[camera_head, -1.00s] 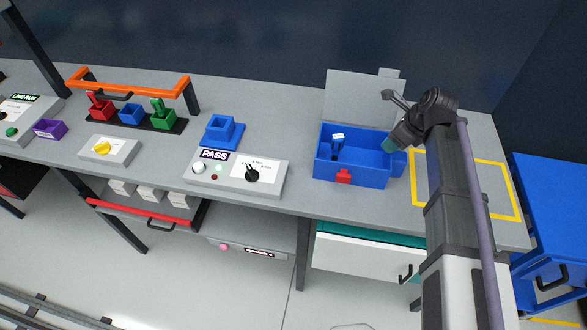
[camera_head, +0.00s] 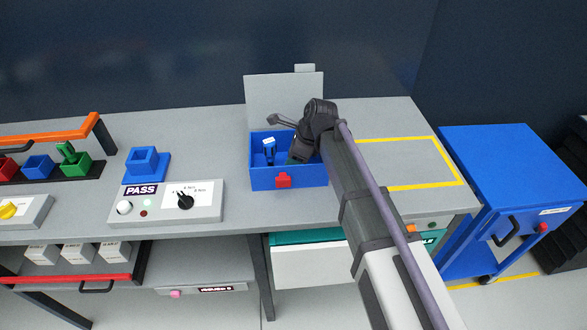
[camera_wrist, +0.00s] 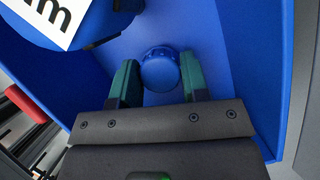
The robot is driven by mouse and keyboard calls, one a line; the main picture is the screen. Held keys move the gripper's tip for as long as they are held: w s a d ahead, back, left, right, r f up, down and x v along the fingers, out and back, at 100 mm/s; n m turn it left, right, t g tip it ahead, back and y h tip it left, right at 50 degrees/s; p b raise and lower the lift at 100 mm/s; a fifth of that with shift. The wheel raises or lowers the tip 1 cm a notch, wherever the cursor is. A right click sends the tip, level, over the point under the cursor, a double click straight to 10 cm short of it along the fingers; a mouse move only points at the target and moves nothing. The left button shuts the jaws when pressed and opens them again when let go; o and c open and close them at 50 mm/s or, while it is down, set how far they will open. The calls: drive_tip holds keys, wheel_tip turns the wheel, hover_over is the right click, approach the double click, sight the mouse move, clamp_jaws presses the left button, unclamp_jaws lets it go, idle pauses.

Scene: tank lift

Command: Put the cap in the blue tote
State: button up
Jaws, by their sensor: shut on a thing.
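The blue tote (camera_head: 262,181) stands on the grey bench with its grey lid (camera_head: 284,94) raised at the back and a red latch (camera_head: 284,181) on its front. My gripper (camera_head: 297,156) reaches down into the right part of the tote's opening. In the wrist view, a round blue cap (camera_wrist: 160,72) sits between the green fingertips of my gripper (camera_wrist: 158,80), which is shut on it. The tote's blue walls (camera_wrist: 270,75) surround it. I cannot tell whether the cap touches the tote floor. The head view hides the cap.
A blue item with a white label (camera_head: 268,144) stands in the tote's left part. To the left are a control box (camera_head: 165,208) and a blue holder (camera_head: 146,163). A yellow-outlined area (camera_head: 400,160) to the right is clear. A blue cart (camera_head: 510,165) stands beyond the bench.

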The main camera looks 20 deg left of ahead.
drive_tip(key=shift+f, duration=0.6)
drive_tip(key=o, duration=0.9)
drive_tip(key=shift+r, duration=0.1)
drive_tip(key=shift+r+p, duration=0.4)
drive_tip(key=shift+p, duration=0.15)
drive_tip(key=p+v, duration=1)
drive_tip(key=v, duration=0.1)
drive_tip(key=shift+d+r, duration=0.1)
drive_tip(key=shift+d, duration=0.1)
